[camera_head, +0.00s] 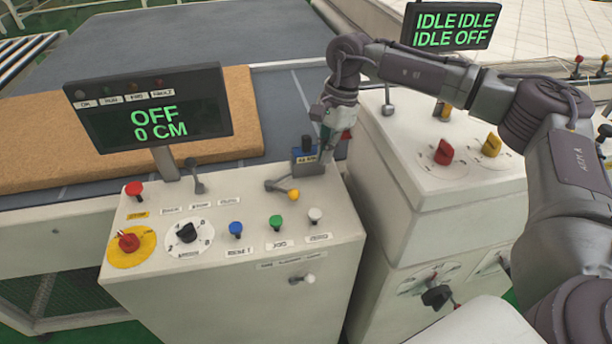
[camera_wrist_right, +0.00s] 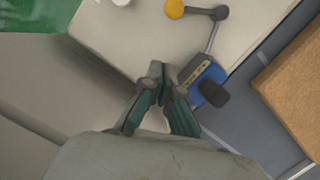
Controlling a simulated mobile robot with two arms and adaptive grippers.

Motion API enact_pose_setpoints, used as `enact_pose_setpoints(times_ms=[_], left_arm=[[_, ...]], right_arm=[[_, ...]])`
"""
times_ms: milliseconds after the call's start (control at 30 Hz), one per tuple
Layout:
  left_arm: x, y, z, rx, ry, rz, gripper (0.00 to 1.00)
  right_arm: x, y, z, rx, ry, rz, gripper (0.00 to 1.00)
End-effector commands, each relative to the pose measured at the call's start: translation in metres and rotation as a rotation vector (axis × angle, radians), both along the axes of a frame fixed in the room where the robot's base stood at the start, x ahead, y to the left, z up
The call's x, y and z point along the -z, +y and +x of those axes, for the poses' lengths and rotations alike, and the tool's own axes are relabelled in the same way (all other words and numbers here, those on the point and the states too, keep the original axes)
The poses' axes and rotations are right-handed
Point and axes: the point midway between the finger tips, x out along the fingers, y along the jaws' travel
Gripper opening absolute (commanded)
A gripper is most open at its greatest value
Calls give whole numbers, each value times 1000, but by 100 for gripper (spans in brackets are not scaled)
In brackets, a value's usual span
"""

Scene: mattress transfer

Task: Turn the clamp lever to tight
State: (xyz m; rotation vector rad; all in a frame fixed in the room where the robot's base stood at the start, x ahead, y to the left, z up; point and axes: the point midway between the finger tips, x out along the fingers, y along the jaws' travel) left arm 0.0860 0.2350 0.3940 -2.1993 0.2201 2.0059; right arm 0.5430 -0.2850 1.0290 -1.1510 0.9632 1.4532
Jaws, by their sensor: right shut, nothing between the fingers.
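A lever with a yellow ball knob (camera_head: 293,194) lies near the right back corner of the white console top (camera_head: 335,215). Its arm runs left to a grey pivot. No label that I can read marks it as the clamp lever. In the wrist view the yellow knob (camera_wrist_right: 174,8) and the grey pivot (camera_wrist_right: 220,13) are at the top edge. My right gripper (camera_head: 325,143) is shut and empty, above the console's right back edge, just right of a blue box (camera_head: 306,160). In the wrist view its fingertips (camera_wrist_right: 162,75) are apart from the lever. My left gripper is not in view.
A display reading OFF 0 CM (camera_head: 155,118) stands at the console's back left. Buttons, a yellow-ringed red knob (camera_head: 129,241) and a black dial (camera_head: 187,233) fill the top. A second console (camera_head: 450,195) stands right, below my right arm. A brown mattress (camera_head: 245,110) lies behind.

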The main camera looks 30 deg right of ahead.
Motion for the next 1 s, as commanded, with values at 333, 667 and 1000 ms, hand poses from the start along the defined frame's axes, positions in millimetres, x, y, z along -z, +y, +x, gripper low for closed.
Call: enact_pose_setpoints(times_ms=[333,667,1000], left_arm=[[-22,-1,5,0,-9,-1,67],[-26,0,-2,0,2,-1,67],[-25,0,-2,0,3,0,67]], right_arm=[[45,32,-6,-5,0,0,0],[51,49,-9,1,-1,1,0],[52,52,-8,0,-1,0,0]])
